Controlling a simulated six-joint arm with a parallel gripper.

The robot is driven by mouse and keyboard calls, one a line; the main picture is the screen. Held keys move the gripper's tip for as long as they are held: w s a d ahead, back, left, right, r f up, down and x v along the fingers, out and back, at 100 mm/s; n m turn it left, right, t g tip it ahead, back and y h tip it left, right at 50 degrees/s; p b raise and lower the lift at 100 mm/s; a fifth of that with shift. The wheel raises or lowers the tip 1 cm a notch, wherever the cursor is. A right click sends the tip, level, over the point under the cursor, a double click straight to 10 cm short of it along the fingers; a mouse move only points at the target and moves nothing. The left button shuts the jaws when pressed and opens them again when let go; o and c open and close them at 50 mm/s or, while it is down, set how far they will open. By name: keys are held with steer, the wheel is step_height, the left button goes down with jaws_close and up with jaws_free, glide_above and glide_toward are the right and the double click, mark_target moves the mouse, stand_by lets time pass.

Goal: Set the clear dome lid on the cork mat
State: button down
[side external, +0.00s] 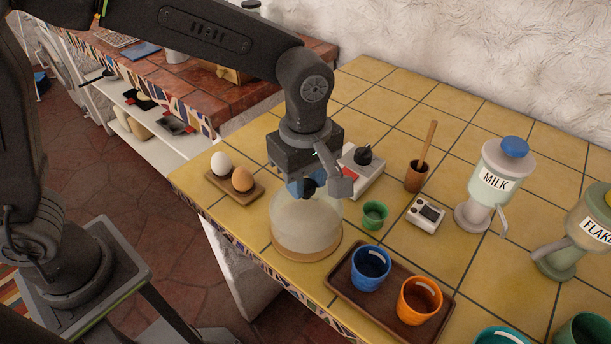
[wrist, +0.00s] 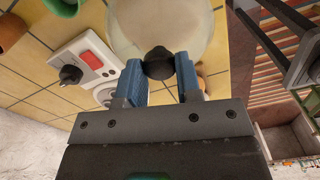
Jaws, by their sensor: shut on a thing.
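The clear dome lid (side external: 305,222) is upright at the front-left of the tiled counter, below my gripper (side external: 306,188). In the wrist view my gripper (wrist: 160,76) has its blue fingers on either side of the lid's black knob (wrist: 158,62), shut on it. The pale dome (wrist: 160,25) spreads out beyond the knob. The round tan cork mat (side external: 306,255) shows along the lid's lower edge, directly under it. I cannot tell whether the lid's rim touches the mat or is slightly above it.
A wooden tray with a white and a brown egg (side external: 243,179) stands left of the lid. A brown tray (side external: 376,307) with a blue cup (side external: 371,268) and an orange cup (side external: 419,299) is close at right. A green cup (side external: 374,215) and switch box (side external: 362,178) stand behind.

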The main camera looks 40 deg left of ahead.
steer(key=shift+f, duration=0.95)
stand_by(1.5)
steer(key=c, duration=0.7)
jaws_free()
steer(key=shift+r, duration=3.5)
steer(key=shift+a, duration=0.1)
